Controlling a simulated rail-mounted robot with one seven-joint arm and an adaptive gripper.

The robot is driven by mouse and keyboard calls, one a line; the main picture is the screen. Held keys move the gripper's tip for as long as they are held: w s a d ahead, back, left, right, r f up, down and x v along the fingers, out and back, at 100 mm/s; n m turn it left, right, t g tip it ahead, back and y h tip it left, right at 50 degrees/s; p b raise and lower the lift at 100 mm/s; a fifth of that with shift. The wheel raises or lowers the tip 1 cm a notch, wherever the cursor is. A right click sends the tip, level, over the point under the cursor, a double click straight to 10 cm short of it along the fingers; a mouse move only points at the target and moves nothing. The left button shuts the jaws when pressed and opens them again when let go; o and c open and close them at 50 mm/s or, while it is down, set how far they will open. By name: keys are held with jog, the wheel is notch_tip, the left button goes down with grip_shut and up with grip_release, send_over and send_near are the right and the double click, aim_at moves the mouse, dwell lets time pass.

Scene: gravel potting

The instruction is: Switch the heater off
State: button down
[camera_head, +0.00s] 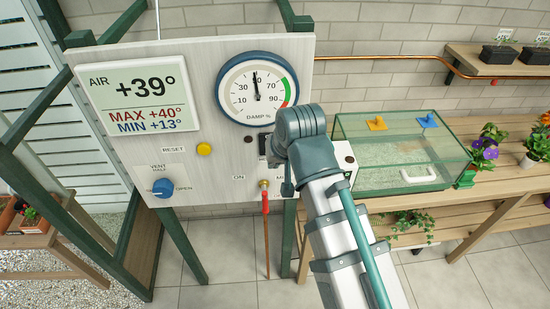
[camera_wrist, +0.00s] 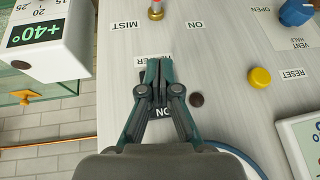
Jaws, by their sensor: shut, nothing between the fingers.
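The black heater switch plate (camera_head: 263,147) is on the pale panel, partly behind my arm in the head view. In the wrist view, which shows the panel upside down, its ON end (camera_wrist: 163,113) shows below my fingers and the HEATER label (camera_wrist: 140,60) is partly covered. My gripper (camera_wrist: 153,66) is shut and empty, its fingertips over the switch area. The switch lever is hidden behind the fingers, so its position and any contact cannot be told.
The panel also has a yellow RESET button (camera_head: 204,149), a blue vent knob (camera_head: 162,187), a red-handled mist valve (camera_head: 265,197), a damp dial (camera_head: 257,90) and a +39° display (camera_head: 136,92). A glass tank (camera_head: 400,180) is right.

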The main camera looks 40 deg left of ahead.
jog(key=shift+r, duration=0.1)
jog(key=shift+r+p, duration=0.7)
jog(key=shift+p, duration=0.05)
jog(key=s+d+r, duration=0.6)
jog(key=d+r, duration=0.1)
jog(key=d, duration=0.2)
jog(key=shift+s+d+r, duration=0.3)
jog(key=shift+s+r, duration=0.05)
dwell(0.3)
dwell(0.4)
